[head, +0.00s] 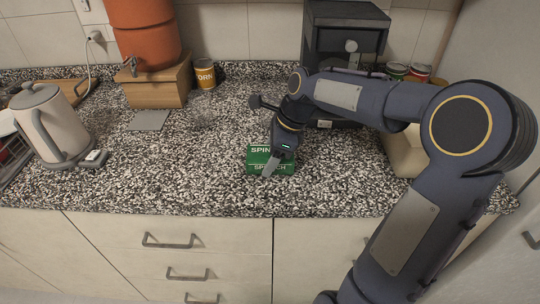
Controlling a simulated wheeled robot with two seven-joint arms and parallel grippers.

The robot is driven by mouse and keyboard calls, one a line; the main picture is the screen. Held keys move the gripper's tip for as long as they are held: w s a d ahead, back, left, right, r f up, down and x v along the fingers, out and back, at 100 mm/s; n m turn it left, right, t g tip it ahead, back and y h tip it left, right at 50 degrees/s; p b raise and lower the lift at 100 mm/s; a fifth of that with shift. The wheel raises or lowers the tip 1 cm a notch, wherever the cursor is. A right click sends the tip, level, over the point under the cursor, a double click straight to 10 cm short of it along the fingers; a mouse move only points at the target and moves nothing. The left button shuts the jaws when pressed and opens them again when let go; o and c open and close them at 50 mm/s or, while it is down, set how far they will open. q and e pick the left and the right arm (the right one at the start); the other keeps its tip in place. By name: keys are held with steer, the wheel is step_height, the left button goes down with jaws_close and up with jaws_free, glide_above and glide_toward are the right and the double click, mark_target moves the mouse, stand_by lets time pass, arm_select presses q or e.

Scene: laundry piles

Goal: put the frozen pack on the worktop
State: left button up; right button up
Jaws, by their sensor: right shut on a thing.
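The frozen pack (258,158) is a green box with white "SPINACH" lettering. It is at the middle of the speckled worktop (200,180), a little back from the front edge. My right gripper (271,163) comes down over it from the upper right and is shut on it. One finger shows across the pack's front face. The pack looks to be on or very close to the worktop; I cannot tell whether it touches. My left gripper is not in view.
A kettle (47,125) stands at the left. A terracotta dispenser (145,35) on a wooden box (158,86) and a corn can (205,74) stand at the back. A dark appliance (345,30) is behind my right arm. The worktop left of the pack is clear.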

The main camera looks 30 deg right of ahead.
steer(key=shift+f, duration=0.1)
steer(key=o, duration=1.2)
steer(key=shift+r, duration=0.35)
steer(key=p+v, duration=0.2)
steer(key=v, duration=1)
steer(key=s+a+f+n+t, duration=0.1)
steer(key=s+a+f+n, duration=0.2)
steer(key=s+n, duration=0.3)
steer(key=s+a+f+n+t, duration=0.1)
steer(key=s+a+f+n, duration=0.3)
steer(key=n, duration=0.5)
steer(key=s+a+f+n+t, duration=0.1)
steer(key=s+a+f+n, duration=0.2)
steer(key=s+n, duration=0.4)
steer(key=shift+s+a+f+n, duration=0.25)
steer(key=shift+s+a+n, duration=0.05)
steer(key=shift+s+a, duration=0.5)
